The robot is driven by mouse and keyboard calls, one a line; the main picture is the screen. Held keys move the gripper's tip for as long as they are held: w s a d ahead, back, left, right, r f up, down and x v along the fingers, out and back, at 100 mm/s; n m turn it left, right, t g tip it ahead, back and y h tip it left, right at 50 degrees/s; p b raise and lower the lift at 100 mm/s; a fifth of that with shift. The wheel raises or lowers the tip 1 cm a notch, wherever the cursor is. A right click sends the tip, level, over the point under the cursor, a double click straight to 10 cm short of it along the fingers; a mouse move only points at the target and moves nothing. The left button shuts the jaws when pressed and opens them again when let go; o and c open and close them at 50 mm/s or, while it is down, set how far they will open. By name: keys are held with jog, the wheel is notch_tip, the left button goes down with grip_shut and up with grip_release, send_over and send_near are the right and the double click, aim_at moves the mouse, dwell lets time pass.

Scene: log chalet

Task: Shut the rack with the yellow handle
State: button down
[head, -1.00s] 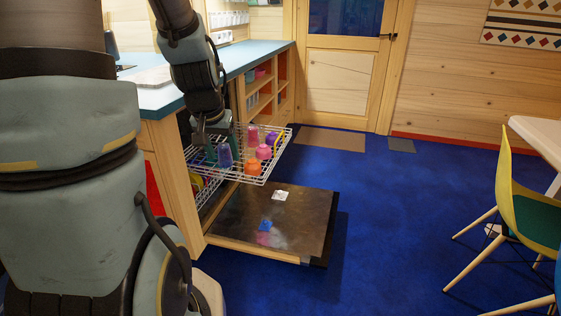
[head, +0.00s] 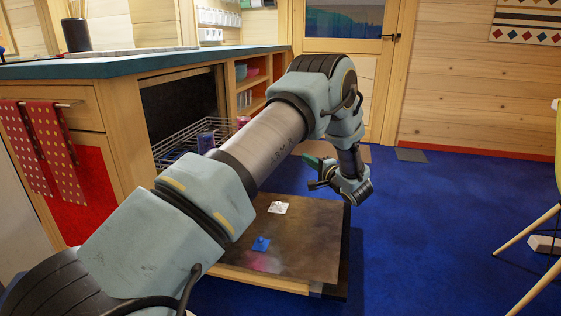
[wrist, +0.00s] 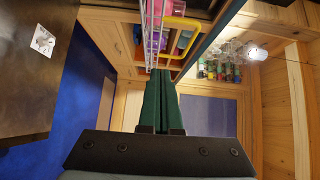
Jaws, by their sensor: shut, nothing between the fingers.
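The white wire rack (head: 185,142) with cups shows in the opening under the counter in the head view, partly hidden behind my arm. In the wrist view, a yellow handle (wrist: 192,24) curves beside white rack wires (wrist: 149,35) and pink and purple cups. The handle is hidden in the head view. My gripper (head: 316,171) is shut and empty, above the lowered door and to the right of the rack. In the wrist view its green fingers (wrist: 159,92) point toward the handle; contact cannot be told.
The lowered dishwasher door (head: 300,236) lies open below my arm, with a white item (head: 278,207) and a blue item (head: 261,244) on it. The counter (head: 130,62) stands at left.

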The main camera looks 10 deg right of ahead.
aim_at(183, 145)
jog(key=a+b+x, duration=0.3)
jog(key=x, duration=0.9)
jog(key=shift+s+a+f, duration=0.1)
jog(key=shift+a, duration=0.05)
jog(key=shift+y, duration=0.3)
jog(key=w+a+p, duration=0.1)
jog(key=w+a, duration=0.2)
jog(key=a, duration=0.2)
jog(key=w+a+p, duration=0.1)
jog(key=w+a, duration=0.2)
jog(key=a, duration=0.2)
jog(key=w+a+p, duration=0.1)
jog(key=w+a, duration=0.1)
jog(key=a, duration=0.4)
jog(key=shift+w+a+p, duration=0.1)
jog(key=shift+w+p, duration=0.3)
jog(key=w+a+b, duration=0.1)
jog(key=w+a, duration=0.2)
jog(key=a, duration=0.3)
jog(key=w+a+b, duration=0.2)
jog(key=w+a, duration=0.2)
jog(key=a, duration=0.3)
jog(key=w+a+b, duration=0.1)
jog(key=w+a, duration=0.3)
jog(key=a, duration=0.3)
jog(key=shift+f, duration=0.15)
jog(key=shift+w+a+b, duration=0.3)
jog(key=shift+a, duration=0.25)
